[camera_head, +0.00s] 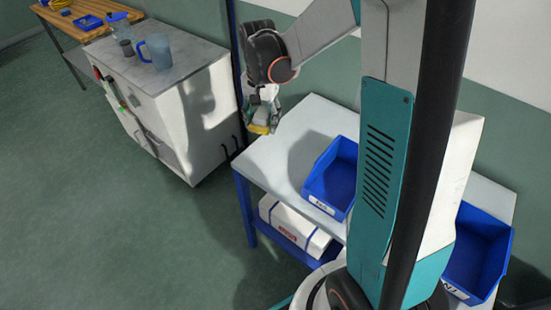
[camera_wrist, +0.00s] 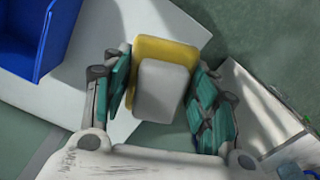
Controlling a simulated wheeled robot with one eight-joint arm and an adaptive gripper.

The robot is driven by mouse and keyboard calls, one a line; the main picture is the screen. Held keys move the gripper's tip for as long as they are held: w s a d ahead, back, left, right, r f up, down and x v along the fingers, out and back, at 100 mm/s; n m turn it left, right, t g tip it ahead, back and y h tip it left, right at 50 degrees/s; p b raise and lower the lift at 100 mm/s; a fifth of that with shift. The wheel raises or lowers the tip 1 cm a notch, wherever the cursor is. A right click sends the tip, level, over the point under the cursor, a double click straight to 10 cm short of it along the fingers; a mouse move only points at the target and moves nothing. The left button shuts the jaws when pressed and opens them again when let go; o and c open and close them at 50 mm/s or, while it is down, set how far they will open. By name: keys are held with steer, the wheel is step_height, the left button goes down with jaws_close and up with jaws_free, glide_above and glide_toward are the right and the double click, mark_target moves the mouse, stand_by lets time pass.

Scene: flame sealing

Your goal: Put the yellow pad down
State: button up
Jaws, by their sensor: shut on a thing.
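My gripper (camera_wrist: 163,105) is shut on the yellow pad (camera_wrist: 193,57), which has a grey block-like part (camera_wrist: 162,92) on the side facing the wrist camera. The teal fingers stand on either side of it in the wrist view. In the head view, my gripper (camera_head: 263,114) points down, with the yellow pad (camera_head: 261,129) at its tips, by the left corner of the white-topped table (camera_head: 270,160). The pad looks held above the table's edge; the exact height is hard to tell.
A blue bin (camera_head: 333,178) stands on the table, right of my gripper. Another blue bin (camera_head: 480,255) is at the far right. A white box (camera_head: 295,230) lies on the lower shelf. A white cabinet (camera_head: 180,85) with a blue jug (camera_head: 159,52) stands left, across a gap.

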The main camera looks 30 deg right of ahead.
mark_target(273, 163)
steer(key=d+m, duration=0.1)
steer(key=m, duration=0.1)
steer(key=d+r+m, duration=0.1)
steer(key=d, duration=0.1)
steer(key=shift+s+m, duration=0.2)
steer(key=shift+m, duration=0.2)
steer(key=shift+d+f, duration=0.15)
steer(key=shift+f, duration=0.2)
step_height(273, 163, down, 19)
steer(key=b, duration=0.6)
steer(key=shift+f+b, duration=0.1)
steer(key=shift+b, duration=0.2)
steer(key=shift+f, duration=0.1)
steer(key=o, duration=0.7)
steer(key=shift+f, duration=0.1)
steer(key=shift+c, duration=0.2)
steer(key=o, duration=0.4)
steer(key=shift+o, duration=0.2)
steer(key=shift+r, duration=0.2)
